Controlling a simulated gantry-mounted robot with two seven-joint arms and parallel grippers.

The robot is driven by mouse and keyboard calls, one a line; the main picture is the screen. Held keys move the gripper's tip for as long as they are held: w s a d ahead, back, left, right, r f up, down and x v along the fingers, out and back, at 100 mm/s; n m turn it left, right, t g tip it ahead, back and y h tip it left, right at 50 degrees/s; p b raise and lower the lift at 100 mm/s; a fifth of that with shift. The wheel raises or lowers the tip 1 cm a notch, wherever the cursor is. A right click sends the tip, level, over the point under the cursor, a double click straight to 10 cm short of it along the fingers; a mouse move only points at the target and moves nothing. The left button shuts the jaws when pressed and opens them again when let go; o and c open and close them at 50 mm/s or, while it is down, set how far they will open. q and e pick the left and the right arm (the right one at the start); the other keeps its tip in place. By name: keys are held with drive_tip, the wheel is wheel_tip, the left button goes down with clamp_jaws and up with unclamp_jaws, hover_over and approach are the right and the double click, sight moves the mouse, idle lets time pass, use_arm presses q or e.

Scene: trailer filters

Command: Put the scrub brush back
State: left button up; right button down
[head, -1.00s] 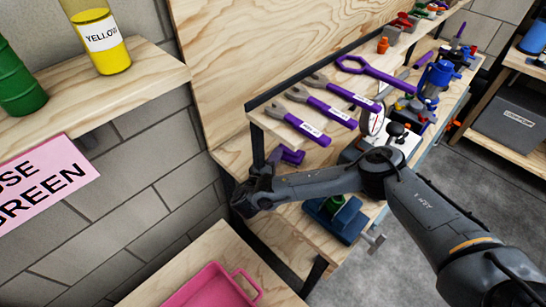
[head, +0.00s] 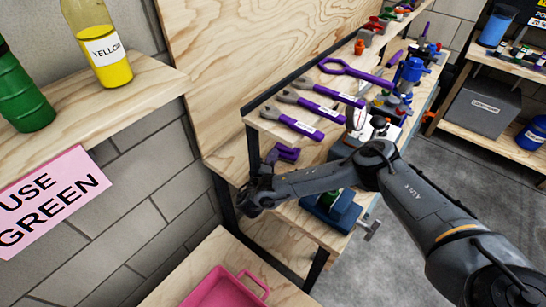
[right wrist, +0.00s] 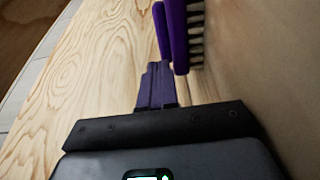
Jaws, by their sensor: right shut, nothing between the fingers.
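The scrub brush (head: 286,153) is purple and lies on the wooden bench beside the raised tool shelf in the head view. In the right wrist view its purple body (right wrist: 178,35) is at the top, with pale bristles facing right. My right gripper (head: 268,172) is just left of and below the brush in the head view. In the right wrist view its dark purple fingers (right wrist: 155,75) are shut together and hold nothing. The fingertips are close to the brush; I cannot tell whether they touch it. My left gripper is not in view.
Purple-handled tools (head: 310,112) lie on the raised shelf (head: 262,125) above. A blue vise (head: 330,208) is right of my gripper. A pink tray (head: 225,288) sits on a lower wooden surface. A shelf with a yellow bottle (head: 103,50) is at left.

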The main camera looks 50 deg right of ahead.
drive_tip(key=a, duration=0.3)
drive_tip(key=shift+w+a+r, duration=0.1)
drive_tip(key=shift+w+a, duration=0.05)
drive_tip(key=shift+w, duration=0.1)
drive_tip(key=p+v, duration=0.1)
drive_tip(key=v, duration=0.3)
drive_tip(key=shift+s+a, duration=0.1)
drive_tip(key=shift+a, duration=0.1)
drive_tip(key=p+v, duration=0.2)
drive_tip(key=p, duration=0.5)
drive_tip(key=shift+s+a+r, duration=0.15)
drive_tip(key=shift+a+r, duration=0.05)
drive_tip(key=shift+a, duration=0.1)
drive_tip(key=shift+s+a+f+p, duration=0.2)
drive_tip(key=shift+s+a+p, duration=0.15)
drive_tip(key=shift+a+p, duration=0.3)
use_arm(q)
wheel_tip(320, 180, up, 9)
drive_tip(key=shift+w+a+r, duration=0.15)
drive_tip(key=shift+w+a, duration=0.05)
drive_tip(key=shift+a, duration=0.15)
use_arm(e)
drive_tip(key=shift+f, duration=0.1)
